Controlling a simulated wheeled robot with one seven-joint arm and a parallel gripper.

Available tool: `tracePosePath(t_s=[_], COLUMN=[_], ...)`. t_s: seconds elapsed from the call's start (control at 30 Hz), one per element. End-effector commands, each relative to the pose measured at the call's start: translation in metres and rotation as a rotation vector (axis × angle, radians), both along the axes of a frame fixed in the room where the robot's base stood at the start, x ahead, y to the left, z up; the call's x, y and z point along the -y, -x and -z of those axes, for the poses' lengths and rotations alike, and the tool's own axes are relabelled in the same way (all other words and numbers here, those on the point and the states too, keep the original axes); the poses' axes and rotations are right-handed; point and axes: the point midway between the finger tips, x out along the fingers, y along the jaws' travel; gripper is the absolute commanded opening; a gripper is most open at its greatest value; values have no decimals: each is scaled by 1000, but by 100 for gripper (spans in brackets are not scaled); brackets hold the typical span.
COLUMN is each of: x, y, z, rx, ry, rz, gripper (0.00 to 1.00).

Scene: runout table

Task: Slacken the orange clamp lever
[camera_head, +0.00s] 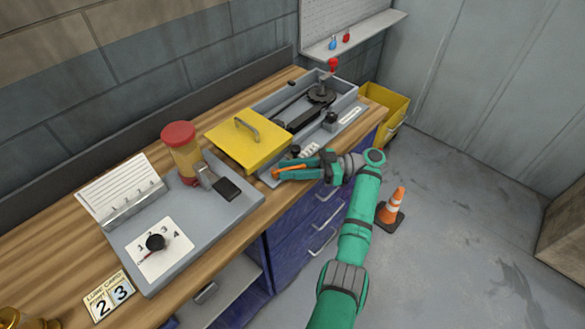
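The orange clamp lever (290,168) lies at the front edge of the grey machine bed, just right of the yellow cover. My green gripper (288,167) reaches in from the right, with its fingers pointing left. The fingers look spread, one on the far side of the lever and one on the near side. The lever shows between them, partly hidden by the fingers. I cannot tell whether either finger touches it.
The yellow cover (240,146) with a handle stands just left of my gripper. A black dial gauge arm (318,97) sits in the grey machine bed (345,97) behind. A red-capped jar (184,155) stands further left. A traffic cone (392,207) stands on open floor at right.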

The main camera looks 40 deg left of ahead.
Motion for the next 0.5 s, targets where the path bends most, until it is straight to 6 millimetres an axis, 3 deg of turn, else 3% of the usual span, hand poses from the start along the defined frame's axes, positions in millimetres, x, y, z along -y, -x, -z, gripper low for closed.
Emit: tracePosePath(t_s=[0.17,0.5], x=[7,44], y=[-7,-39], z=[-1,0], rx=[1,-1], ry=[1,5], rz=[-1,0], gripper=[31,31])
